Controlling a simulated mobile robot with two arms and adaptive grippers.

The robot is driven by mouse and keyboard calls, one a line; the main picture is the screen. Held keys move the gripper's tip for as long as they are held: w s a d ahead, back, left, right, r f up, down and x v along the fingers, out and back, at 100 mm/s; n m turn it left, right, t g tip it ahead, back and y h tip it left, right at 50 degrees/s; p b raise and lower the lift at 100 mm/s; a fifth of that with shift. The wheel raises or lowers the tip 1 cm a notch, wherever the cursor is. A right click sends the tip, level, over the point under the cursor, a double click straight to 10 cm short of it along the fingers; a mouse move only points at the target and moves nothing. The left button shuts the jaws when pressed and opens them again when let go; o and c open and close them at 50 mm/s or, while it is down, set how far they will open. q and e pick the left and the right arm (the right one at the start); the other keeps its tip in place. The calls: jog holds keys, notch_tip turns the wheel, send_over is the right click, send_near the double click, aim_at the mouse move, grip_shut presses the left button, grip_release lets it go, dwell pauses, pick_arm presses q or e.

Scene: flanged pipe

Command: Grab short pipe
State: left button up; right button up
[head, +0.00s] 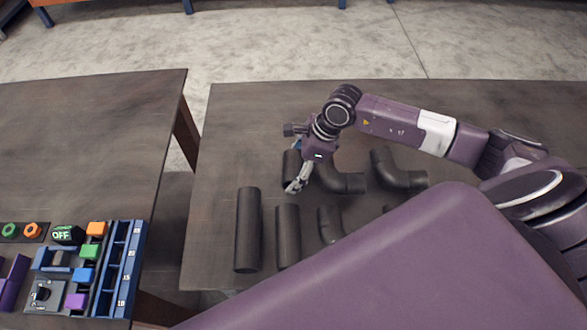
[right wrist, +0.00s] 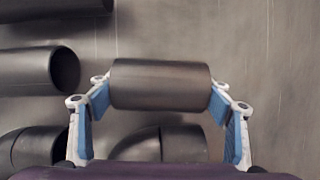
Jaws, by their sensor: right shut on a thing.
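The short pipe (right wrist: 160,84) is a dark grey cylinder lying across the right wrist view. My right gripper (right wrist: 158,98) is shut on it, with one blue-padded finger at each end. In the head view the short pipe (head: 290,167) shows partly behind my right gripper (head: 293,186) over the right-hand table. I cannot tell whether the pipe touches the table. My left gripper is in neither view.
A control panel with coloured blocks (head: 88,250) is on the left table. A gap separates the tables.

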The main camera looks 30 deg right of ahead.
jog(key=c, duration=0.5)
jog(key=shift+o, duration=0.2)
jog(key=shift+r, duration=0.1)
